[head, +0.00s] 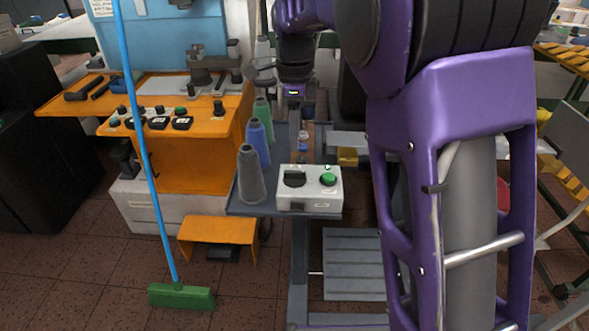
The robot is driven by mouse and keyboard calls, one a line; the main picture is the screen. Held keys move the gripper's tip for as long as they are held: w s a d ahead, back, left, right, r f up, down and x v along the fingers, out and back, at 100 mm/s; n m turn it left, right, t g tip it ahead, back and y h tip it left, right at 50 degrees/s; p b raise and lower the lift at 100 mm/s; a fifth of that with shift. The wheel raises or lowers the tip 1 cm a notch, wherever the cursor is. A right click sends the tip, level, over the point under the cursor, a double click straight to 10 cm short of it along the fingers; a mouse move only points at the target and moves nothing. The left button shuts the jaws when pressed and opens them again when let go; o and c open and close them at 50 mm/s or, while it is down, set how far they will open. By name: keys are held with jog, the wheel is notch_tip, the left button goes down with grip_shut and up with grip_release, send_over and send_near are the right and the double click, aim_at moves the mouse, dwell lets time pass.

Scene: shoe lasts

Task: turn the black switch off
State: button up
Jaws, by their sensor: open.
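The black switch (294,179) is a dark knob on the left of the top face of a white control box (309,203). A round green button (328,180) sits to its right on the same box. The box stands at the front edge of a grey workbench. My purple arm comes in from the upper right. My gripper (295,108) is at the far side of the bench, behind and above the box, apart from the switch. It is small in the view and looks empty and open, with its fingers hard to make out.
Grey, blue and green thread cones (251,175) stand along the bench's left side. A small bottle-like object (302,141) stands behind the box. An orange machine (190,155) with more knobs is at the left. A green broom (181,296) with a blue handle stands before it.

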aim_at(295, 171)
notch_tip(295, 171, down, 10)
jog(key=shift+r+b, duration=0.15)
jog(key=shift+b, duration=0.55)
jog(key=shift+c, duration=0.3)
grip_shut()
